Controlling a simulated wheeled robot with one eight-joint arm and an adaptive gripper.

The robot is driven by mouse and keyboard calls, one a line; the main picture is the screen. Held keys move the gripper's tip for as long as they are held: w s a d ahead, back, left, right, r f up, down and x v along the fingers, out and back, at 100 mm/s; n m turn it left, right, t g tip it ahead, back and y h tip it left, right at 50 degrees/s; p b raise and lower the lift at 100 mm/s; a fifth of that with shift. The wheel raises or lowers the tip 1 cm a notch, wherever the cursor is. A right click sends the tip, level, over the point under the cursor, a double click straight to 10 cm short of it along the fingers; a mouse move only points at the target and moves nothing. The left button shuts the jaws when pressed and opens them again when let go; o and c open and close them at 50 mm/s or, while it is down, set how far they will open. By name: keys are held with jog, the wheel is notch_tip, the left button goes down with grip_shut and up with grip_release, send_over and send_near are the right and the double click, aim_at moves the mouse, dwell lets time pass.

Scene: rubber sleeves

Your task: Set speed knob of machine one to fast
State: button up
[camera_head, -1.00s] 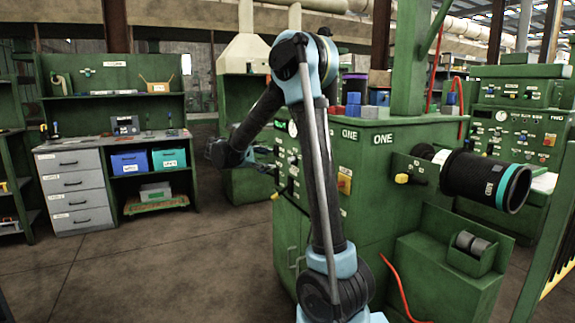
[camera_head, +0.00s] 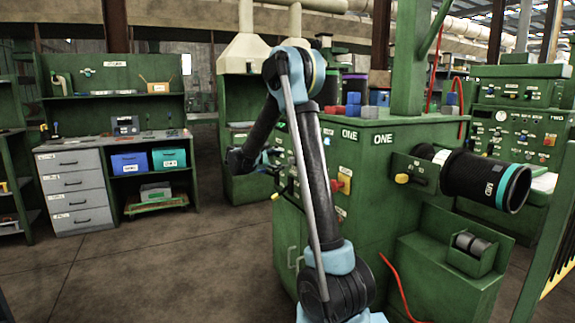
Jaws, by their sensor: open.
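Machine one is the green cabinet (camera_head: 375,170) at centre right, with "ONE" labels on two faces. Its control panel (camera_head: 290,160) faces left, with small knobs, a gauge and a red switch on a yellow plate (camera_head: 341,184). My arm stands in front and hides much of this panel. I cannot tell which knob sets the speed. My gripper (camera_head: 277,166) is at the panel's left part, close to its face, small and partly hidden behind my arm. It is open, and I see nothing in it. Whether it touches a knob I cannot tell.
A black sleeve with a teal band (camera_head: 485,180) sticks out from the machine's right side. Red and blue blocks (camera_head: 362,107) lie on its top. Machine two (camera_head: 520,115) stands behind at right. A workbench (camera_head: 115,165) with bins is at left. The floor between is clear.

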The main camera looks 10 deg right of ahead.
jog(key=x, duration=0.6)
jog(key=shift+d, duration=0.1)
jog(key=shift+c, duration=0.4)
jog(key=c, duration=0.9)
